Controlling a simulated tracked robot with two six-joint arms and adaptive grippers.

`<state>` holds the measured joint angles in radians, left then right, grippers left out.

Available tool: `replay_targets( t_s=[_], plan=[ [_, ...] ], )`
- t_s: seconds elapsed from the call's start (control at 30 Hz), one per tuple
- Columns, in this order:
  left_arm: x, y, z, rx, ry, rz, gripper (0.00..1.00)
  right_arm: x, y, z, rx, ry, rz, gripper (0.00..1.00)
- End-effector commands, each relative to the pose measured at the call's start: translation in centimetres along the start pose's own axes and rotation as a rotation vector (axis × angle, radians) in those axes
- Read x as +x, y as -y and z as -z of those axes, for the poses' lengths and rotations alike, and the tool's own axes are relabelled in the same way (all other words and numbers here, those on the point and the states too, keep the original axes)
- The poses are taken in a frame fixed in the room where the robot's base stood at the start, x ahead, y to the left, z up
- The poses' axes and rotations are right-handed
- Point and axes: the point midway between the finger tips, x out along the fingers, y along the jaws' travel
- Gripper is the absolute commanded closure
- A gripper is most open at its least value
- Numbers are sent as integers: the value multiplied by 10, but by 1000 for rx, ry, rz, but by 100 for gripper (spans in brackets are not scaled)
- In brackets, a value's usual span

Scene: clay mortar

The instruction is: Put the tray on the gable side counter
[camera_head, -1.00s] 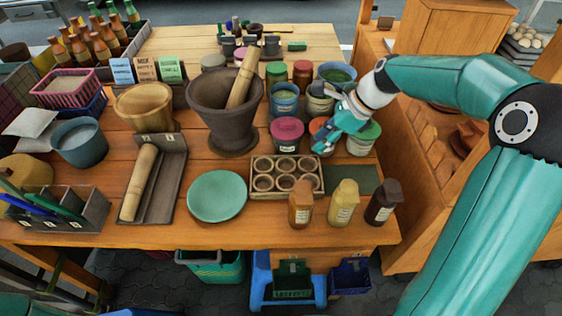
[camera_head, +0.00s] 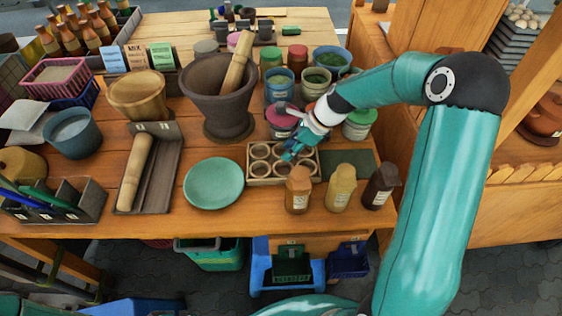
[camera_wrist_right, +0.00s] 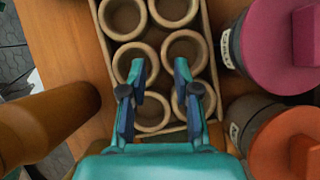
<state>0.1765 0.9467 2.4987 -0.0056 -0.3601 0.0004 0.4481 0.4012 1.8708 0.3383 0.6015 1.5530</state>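The tray (camera_head: 262,182) is a small tan tray holding several round clay cups, on the main table between the green plate and the jars. My right gripper (camera_head: 292,150) is over its right part. In the right wrist view the open fingers (camera_wrist_right: 160,68) point down over the cups in the tray (camera_wrist_right: 102,45), with nothing clearly gripped. Whether they touch a cup I cannot tell. A wooden side counter (camera_head: 490,212) stands to the right, partly hidden by my right arm; no label shows whether it is the gable one. My left gripper is out of view.
Lidded jars (camera_head: 282,121) stand just behind the tray, and several bottles (camera_head: 340,188) in front to the right. A green plate (camera_head: 213,184) is at its left and a big mortar (camera_head: 215,110) behind. A dark green mat (camera_head: 352,165) lies to its right.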

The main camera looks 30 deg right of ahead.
Motion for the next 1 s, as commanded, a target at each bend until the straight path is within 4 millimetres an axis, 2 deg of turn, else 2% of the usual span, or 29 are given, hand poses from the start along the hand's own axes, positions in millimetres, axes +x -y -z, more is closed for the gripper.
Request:
replay_targets(
  t_s=[0.23,0.37,0.57,0.7,0.77,1.0],
  plan=[
    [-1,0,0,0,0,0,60,35,0,7,1,-2,-3,69],
    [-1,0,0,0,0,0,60,42,1,7,2,-2,-1,69],
    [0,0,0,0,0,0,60,41,1,7,2,-1,0,69],
    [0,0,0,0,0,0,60,41,1,8,2,-1,0,92],
    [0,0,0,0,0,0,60,41,1,8,2,-1,1,100],
    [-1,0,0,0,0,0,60,41,1,7,2,-1,1,100]
  ],
)
